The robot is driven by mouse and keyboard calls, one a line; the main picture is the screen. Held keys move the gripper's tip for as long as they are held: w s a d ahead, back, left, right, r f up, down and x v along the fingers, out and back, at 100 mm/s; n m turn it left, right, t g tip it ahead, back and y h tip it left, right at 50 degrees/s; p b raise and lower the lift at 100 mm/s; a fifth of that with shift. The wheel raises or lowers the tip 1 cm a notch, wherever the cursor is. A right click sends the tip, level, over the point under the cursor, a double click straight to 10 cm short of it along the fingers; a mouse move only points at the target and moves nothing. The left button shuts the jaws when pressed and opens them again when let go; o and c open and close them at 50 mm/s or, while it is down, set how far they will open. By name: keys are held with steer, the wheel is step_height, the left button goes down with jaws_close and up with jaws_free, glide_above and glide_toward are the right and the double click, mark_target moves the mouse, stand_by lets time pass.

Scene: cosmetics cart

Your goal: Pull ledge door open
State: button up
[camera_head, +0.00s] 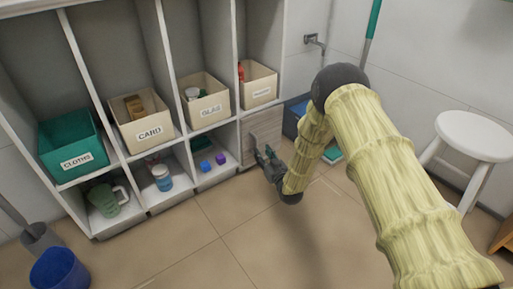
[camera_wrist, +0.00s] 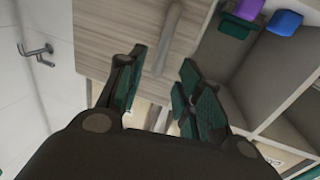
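The ledge door is a pale wood-grain panel (camera_head: 262,128) over the rightmost lower compartment of the white shelf unit. In the wrist view the door (camera_wrist: 105,30) fills the upper middle, and a light bar handle (camera_wrist: 167,38) runs down its face. It looks shut in the head view, with my arm hiding its right part. My gripper (camera_head: 268,162) is close in front of the door. In the wrist view my gripper (camera_wrist: 158,70) has its dark green fingers spread, one on each side of the handle's lower end. I cannot tell whether they touch it.
The shelf unit holds labelled bins, including a green cloths bin (camera_head: 72,146) and a card bin (camera_head: 142,122). A white stool (camera_head: 472,137) stands at the right. A blue bucket (camera_head: 59,268) is at the lower left. The tiled floor (camera_head: 205,242) before the shelf is clear.

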mark_target(256, 143)
steer(key=shift+b+x, duration=1.75)
steer(key=shift+x, duration=2.1)
steer(key=shift+f, duration=0.1)
jaws_close()
